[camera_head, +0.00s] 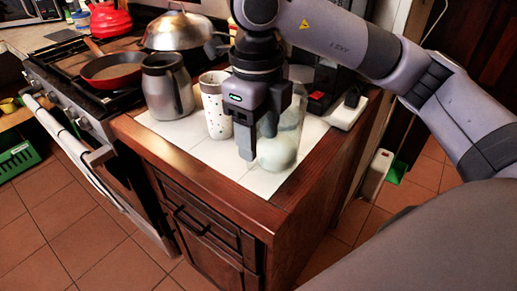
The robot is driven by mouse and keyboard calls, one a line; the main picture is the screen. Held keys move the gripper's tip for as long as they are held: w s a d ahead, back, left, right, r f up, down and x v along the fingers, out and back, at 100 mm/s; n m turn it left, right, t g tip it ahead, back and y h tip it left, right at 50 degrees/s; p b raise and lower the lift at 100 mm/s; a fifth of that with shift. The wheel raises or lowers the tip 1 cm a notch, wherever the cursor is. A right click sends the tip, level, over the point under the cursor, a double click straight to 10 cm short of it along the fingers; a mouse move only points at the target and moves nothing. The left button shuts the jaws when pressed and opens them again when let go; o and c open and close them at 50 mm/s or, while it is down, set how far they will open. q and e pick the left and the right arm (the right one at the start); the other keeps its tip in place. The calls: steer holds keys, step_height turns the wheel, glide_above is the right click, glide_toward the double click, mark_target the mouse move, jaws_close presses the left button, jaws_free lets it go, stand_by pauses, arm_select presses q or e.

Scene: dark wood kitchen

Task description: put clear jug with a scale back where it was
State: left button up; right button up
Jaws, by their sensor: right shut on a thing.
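The clear jug (283,142) stands upright at the front right of the white-tiled counter top (262,184). Its lower part looks pale and cloudy, and scale marks cannot be made out. My right gripper (256,143) points down from above and is shut on the jug at its left side. The gripper and wrist hide part of the jug's upper left. The jug's base appears at or very near the tiles; I cannot tell whether it touches. My left gripper is not in view.
A white patterned cup (213,105) stands just left of my gripper, with a grey metal pitcher (167,87) beyond it. A power strip (347,113) lies at the right. The stove with a red pan (112,72) is at the left. The counter's front strip is clear.

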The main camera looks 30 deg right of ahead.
mark_target(259, 164)
step_height(259, 164, down, 4)
steer(key=shift+r, duration=0.25)
steer(key=shift+f, duration=0.15)
steer(key=o, duration=1.5)
steer(key=shift+c, duration=0.2)
steer(key=shift+r, duration=0.4)
step_height(259, 164, up, 12)
steer(key=shift+a+f+p, duration=0.1)
steer(key=shift+f+p, duration=0.15)
steer(key=shift+p, duration=0.6)
